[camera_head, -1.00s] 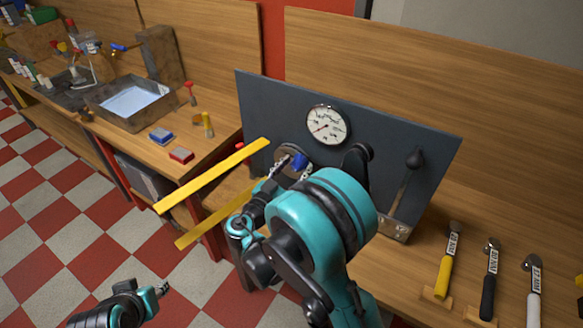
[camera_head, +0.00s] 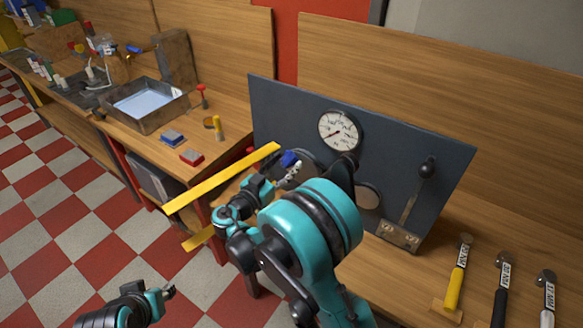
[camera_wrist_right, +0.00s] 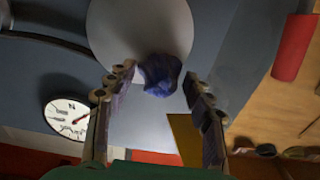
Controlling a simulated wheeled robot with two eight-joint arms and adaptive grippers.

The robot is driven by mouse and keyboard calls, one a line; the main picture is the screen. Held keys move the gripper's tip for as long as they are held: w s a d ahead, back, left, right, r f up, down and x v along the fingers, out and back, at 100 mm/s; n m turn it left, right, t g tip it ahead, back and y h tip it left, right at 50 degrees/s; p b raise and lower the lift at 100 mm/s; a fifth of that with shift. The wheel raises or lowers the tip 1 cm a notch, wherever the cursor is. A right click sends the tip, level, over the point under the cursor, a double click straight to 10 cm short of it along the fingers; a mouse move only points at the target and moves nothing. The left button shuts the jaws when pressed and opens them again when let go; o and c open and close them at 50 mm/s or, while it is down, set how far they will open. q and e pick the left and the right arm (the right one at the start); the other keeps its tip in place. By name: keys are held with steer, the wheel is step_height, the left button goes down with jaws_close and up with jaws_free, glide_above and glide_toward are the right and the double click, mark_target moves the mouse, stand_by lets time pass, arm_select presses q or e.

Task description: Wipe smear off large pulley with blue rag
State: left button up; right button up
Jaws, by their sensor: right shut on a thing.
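The large pulley (camera_wrist_right: 125,28) is a grey disc on the dark panel, filling the top of the right wrist view. In the head view my right arm hides much of it. The blue rag (camera_wrist_right: 160,74) is a crumpled bundle in front of the pulley's lower part; it also shows in the head view (camera_head: 289,159). My right gripper (camera_wrist_right: 162,84) is shut on the rag, its fingers on either side. I cannot tell whether the rag touches the disc. No smear can be made out. My left gripper (camera_head: 170,291) is low at the left, away from the panel; its jaws are too small to judge.
The dark panel (camera_head: 285,108) carries a dial gauge (camera_head: 340,131), a smaller disc (camera_head: 368,196) and a lever (camera_head: 427,168). Yellow bars (camera_head: 220,179) jut out left of it. Several hammers (camera_head: 456,273) stand at right. A metal tray (camera_head: 147,105) sits on the left bench.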

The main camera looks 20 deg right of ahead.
steer(key=shift+w+a, duration=0.25)
steer(key=shift+s, duration=0.1)
steer(key=shift+b+v, duration=0.3)
steer(key=shift+v, duration=2.65)
steer(key=v, duration=0.3)
steer(key=shift+b+x, duration=0.65)
steer(key=shift+x, duration=2.9)
